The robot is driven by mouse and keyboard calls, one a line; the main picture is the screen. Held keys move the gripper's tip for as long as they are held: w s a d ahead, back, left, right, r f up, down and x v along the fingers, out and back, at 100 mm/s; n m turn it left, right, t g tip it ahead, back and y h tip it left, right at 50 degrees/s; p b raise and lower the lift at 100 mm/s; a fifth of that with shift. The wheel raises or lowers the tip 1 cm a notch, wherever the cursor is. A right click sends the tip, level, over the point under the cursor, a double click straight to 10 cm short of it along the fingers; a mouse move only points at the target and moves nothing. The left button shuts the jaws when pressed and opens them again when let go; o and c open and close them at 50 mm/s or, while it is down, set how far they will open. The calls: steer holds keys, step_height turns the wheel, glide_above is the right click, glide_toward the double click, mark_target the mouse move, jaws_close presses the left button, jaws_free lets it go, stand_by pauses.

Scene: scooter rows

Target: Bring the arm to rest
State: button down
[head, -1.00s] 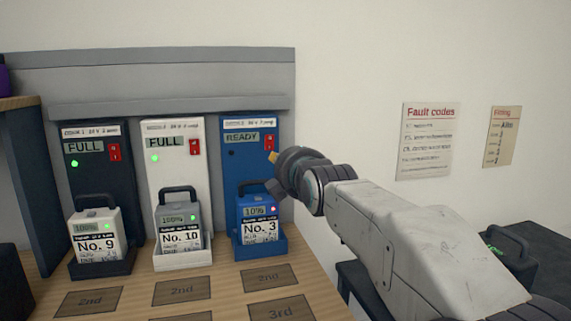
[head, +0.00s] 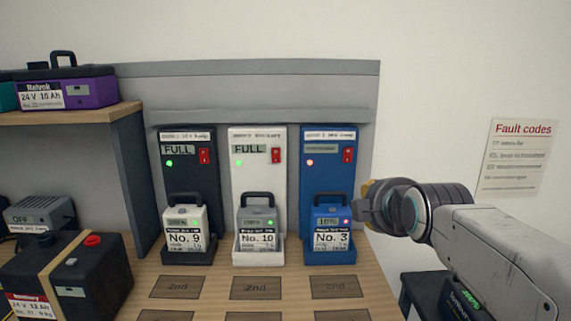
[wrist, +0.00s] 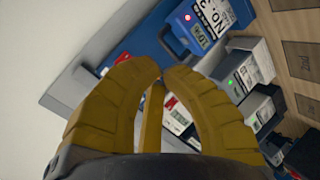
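My gripper (head: 372,205) is at the end of my raised arm, just right of the blue charger (head: 327,180) in the head view. In the wrist view its yellow fingers (wrist: 162,72) curve together with their tips meeting, and nothing is held between them. The blue charger has a red switch (head: 347,155) and a lit reddish light; its display is too faint to read. The No. 3 battery (head: 332,236), blue and showing 10%, sits in its cradle. It also shows in the wrist view (wrist: 190,32), beyond the fingers.
White (head: 258,170) and black (head: 187,160) chargers show FULL with green lights, holding batteries No. 10 (head: 257,236) and No. 9 (head: 184,236). A shelf (head: 100,113) holds a purple battery (head: 88,92). A strapped black battery (head: 95,275) stands front left. Marked bench spots are empty.

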steer(key=s+m+g+p, duration=0.9)
steer(key=s+p, duration=1)
steer(key=s, duration=0.8)
steer(key=m, duration=0.3)
steer(key=shift+s+m, duration=0.35)
steer(key=shift+m, duration=0.05)
